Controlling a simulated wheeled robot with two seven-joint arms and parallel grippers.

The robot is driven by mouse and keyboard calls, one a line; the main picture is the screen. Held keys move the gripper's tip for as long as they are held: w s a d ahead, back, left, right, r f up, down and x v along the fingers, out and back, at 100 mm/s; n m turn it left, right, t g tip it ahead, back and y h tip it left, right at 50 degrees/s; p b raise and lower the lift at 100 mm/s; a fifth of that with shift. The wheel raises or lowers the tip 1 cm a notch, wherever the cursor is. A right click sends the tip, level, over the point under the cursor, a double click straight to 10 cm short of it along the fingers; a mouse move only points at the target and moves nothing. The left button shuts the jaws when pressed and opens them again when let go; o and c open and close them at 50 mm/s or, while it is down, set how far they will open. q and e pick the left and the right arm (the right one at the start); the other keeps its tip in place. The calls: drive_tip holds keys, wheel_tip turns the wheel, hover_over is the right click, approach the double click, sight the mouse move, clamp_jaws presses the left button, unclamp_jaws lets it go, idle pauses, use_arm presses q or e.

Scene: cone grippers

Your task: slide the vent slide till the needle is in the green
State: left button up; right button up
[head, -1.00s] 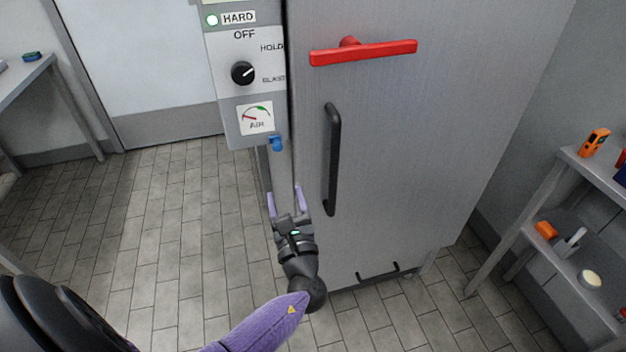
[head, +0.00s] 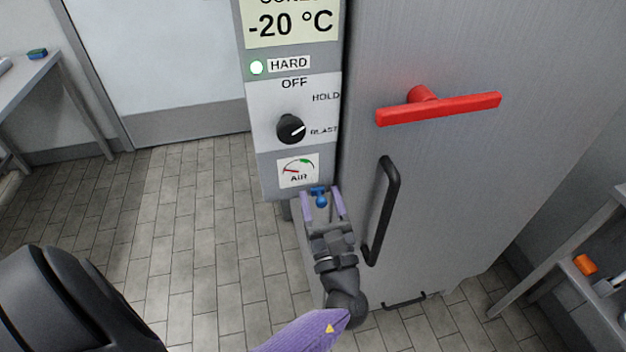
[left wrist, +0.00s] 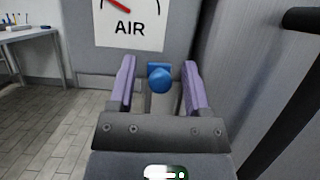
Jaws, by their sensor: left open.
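The blue vent slide knob (head: 320,197) sits just below the air gauge (head: 298,171) on the grey control panel. The gauge needle is red and points left, away from the green band at the right of the arc. My left gripper (head: 322,200) is open, with its purple fingers on either side of the knob. In the left wrist view the blue knob (left wrist: 160,78) shows between the two fingers (left wrist: 160,88), with gaps on both sides. The gauge (left wrist: 128,20) is cut off at the top there. My right gripper is not in view.
A black vertical handle (head: 381,212) stands close to the right of my left gripper. A red lever (head: 438,108) is higher on the steel door. A black knob (head: 290,128) points towards BLAST. A shelf (head: 575,275) stands at the right.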

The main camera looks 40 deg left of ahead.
use_arm(q)
clamp_jaws()
idle(0.3)
idle(1.2)
